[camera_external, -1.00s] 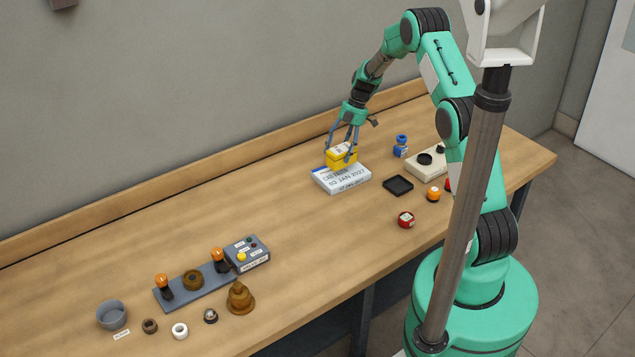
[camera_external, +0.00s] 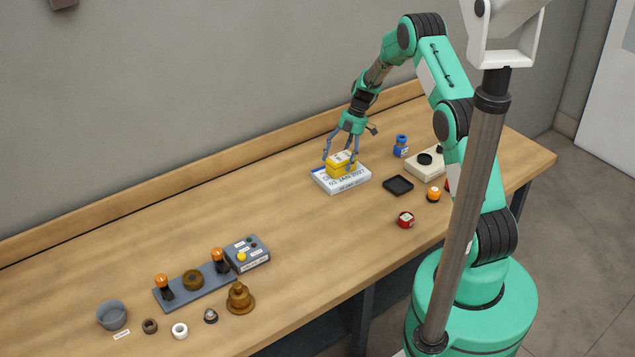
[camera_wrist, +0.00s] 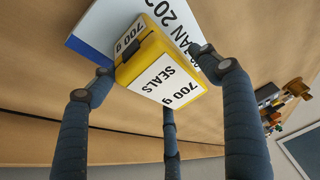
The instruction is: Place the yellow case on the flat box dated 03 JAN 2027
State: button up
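The yellow case (camera_external: 341,169) sits on top of the white-and-blue flat box (camera_external: 350,184) dated 03 JAN 2027 in the external view. In the wrist view the yellow case (camera_wrist: 150,62), labelled "SEALS 700 g", lies against the flat box (camera_wrist: 95,28), whose date is partly covered. My gripper (camera_external: 341,158) is above the case with its fingers spread around it. In the wrist view the fingertips of my gripper (camera_wrist: 158,78) stand at the sides of the case, seemingly just clear of it.
A black tray (camera_external: 398,185), a blue bottle (camera_external: 401,146), a beige device (camera_external: 427,163), an orange-topped item (camera_external: 433,194) and a red item (camera_external: 405,220) stand to the right. A grey fixture and several small parts are at the front left. The table's middle is clear.

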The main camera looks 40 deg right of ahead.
jog(key=shift+r, duration=0.2)
dwell(0.3)
jog(key=v, duration=1.2)
jog(key=shift+f, duration=0.1)
dwell(0.4)
